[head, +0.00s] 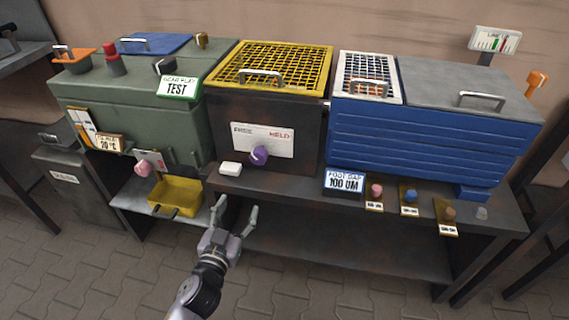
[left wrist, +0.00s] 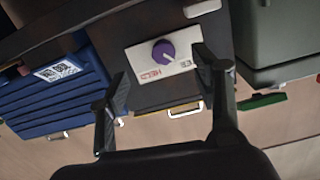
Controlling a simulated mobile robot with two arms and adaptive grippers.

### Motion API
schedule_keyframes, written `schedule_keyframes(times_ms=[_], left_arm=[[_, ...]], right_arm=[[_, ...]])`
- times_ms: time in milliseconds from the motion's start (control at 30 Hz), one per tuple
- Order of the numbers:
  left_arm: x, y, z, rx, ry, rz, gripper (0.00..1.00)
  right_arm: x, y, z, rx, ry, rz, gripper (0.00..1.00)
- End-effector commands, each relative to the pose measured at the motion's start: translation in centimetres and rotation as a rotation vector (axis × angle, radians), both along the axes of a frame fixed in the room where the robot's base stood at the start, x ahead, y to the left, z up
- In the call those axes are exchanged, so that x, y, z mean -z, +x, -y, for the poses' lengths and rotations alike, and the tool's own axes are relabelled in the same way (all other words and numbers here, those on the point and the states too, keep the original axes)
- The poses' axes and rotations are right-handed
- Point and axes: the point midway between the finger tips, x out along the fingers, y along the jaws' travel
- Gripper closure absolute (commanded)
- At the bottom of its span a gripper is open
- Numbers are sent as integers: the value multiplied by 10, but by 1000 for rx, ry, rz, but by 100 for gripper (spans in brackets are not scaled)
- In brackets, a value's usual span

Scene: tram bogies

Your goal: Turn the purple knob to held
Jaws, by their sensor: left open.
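The purple knob (head: 260,155) sits at the lower edge of a white plate (head: 275,138) on the front of the dark box with the yellow grid lid. The plate reads FREE at its left and HELD at its right. In the left wrist view the picture is turned over, and the knob (left wrist: 163,50) shows on the plate (left wrist: 181,67). I cannot tell which word the knob points to. My left gripper (head: 236,212) is open and empty, in front of and below the knob, apart from it. Its fingers frame the knob in the left wrist view (left wrist: 162,76). My right gripper is not in view.
A white block (head: 230,169) lies on the ledge left of the knob. A yellow bin (head: 177,194) stands lower left, below a pink knob (head: 143,168). A foot-gap sign (head: 344,182) and several small knobs line the ledge at right. The space before the purple knob looks clear.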

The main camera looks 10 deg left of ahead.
Motion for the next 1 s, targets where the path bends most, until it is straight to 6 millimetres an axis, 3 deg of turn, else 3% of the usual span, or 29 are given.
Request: schedule_keyframes(times_ms=[133,367,1000], left_arm=[[-25,1,0,0,-6,64,41],[-30,26,1,2,-5,71,41],[-27,151,5,0,-6,68,41]], right_arm=[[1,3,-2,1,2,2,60],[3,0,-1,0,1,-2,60],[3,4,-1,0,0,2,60]])
